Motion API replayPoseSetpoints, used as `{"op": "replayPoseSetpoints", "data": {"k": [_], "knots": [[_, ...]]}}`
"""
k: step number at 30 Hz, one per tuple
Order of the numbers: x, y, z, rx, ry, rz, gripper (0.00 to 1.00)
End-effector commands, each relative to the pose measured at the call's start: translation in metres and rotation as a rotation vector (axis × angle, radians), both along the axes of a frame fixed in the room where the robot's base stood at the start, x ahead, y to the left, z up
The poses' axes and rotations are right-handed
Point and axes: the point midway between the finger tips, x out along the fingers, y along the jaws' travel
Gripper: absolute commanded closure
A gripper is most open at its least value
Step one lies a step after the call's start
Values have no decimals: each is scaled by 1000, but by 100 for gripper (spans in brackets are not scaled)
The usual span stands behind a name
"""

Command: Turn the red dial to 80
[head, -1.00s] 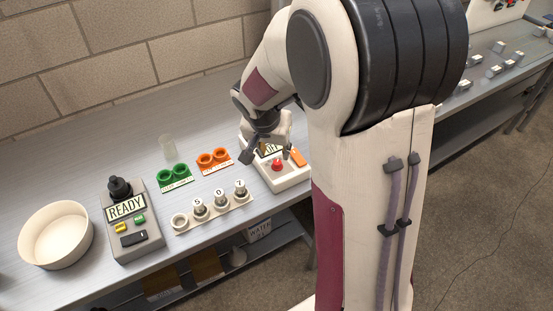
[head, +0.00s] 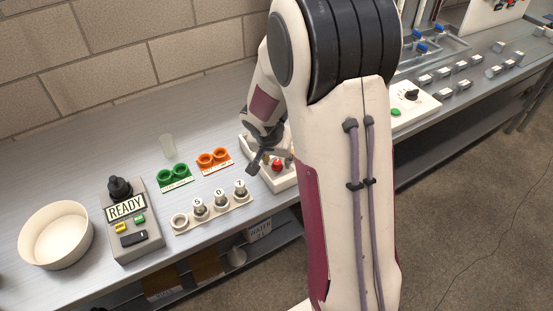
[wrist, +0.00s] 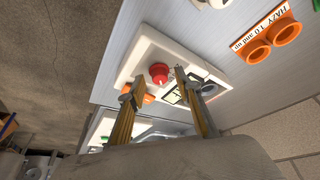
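The red dial (head: 277,166) is a small round knob on a white control box (head: 284,183) near the bench's front edge. In the wrist view the dial (wrist: 159,74) lies just beyond the gap between my fingertips, with a small white mark on it. My gripper (wrist: 164,88) is open, one finger on each side, with nothing between them. In the head view my gripper (head: 267,160) is over the box, partly hidden by my arm. The box's small label or display (wrist: 175,96) is partly covered by a finger; I cannot read it.
An orange part (wrist: 148,97) of the box lies by the left finger. Orange cups (head: 213,160), green cups (head: 174,177), a numbered peg rack (head: 213,208) and a grey READY box (head: 133,222) stand to the left. Another white box (head: 413,98) stands to the right.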

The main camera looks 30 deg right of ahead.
Motion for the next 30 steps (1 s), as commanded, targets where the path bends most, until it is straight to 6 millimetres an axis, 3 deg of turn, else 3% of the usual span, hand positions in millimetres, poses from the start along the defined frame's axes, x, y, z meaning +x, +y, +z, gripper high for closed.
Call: {"op": "replayPoseSetpoints", "data": {"k": [9,13,14,30], "knots": [[0,0,-1,0,0,-1,66],[0,0,-1,0,0,0,97],[0,0,-1,0,0,0,100],[-1,-1,-2,1,2,74,100]]}}
